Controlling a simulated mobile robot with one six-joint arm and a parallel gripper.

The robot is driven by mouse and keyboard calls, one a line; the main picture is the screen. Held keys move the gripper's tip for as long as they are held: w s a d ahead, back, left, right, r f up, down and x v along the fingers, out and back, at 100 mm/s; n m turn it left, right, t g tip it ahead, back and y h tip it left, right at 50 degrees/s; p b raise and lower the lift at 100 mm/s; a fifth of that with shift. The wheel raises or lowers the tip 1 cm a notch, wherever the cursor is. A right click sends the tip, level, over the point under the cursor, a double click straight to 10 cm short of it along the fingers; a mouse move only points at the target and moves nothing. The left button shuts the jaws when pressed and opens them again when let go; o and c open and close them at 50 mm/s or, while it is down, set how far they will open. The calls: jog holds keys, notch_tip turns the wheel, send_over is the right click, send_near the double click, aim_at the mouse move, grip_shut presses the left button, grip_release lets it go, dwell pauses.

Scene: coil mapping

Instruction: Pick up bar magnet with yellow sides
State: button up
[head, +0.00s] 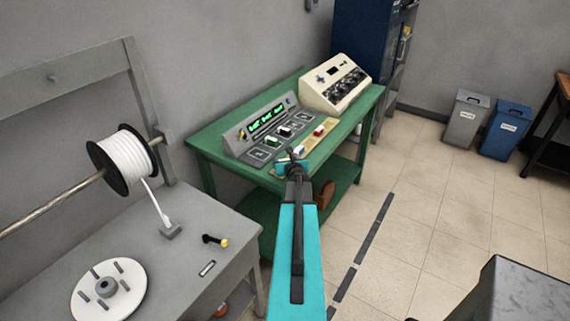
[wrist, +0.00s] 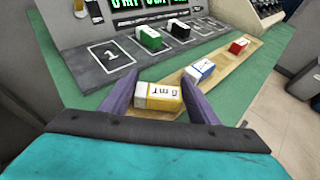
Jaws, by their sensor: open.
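The bar magnet with yellow sides (wrist: 158,97) lies at the near end of a wooden strip (wrist: 222,66) in the wrist view. It has a white top with dark lettering. My gripper (wrist: 159,92) is open, with one purple finger on each side of the magnet. I cannot tell whether either finger touches it. In the head view my gripper (head: 292,160) is over the near edge of the green table (head: 232,165). The yellow magnet is not clearly visible there, behind the gripper.
A blue-sided magnet (wrist: 199,71) and a red one (wrist: 239,44) lie farther along the strip. Black (wrist: 149,40) and green (wrist: 175,31) magnets sit on the grey panel's marked squares. A cream instrument (head: 335,85) stands behind. The grey bench (head: 150,240) is at left.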

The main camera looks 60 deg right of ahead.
dwell(0.4)
jog(key=c, duration=0.9)
jog(key=shift+o, duration=0.2)
jog(key=shift+r, duration=0.25)
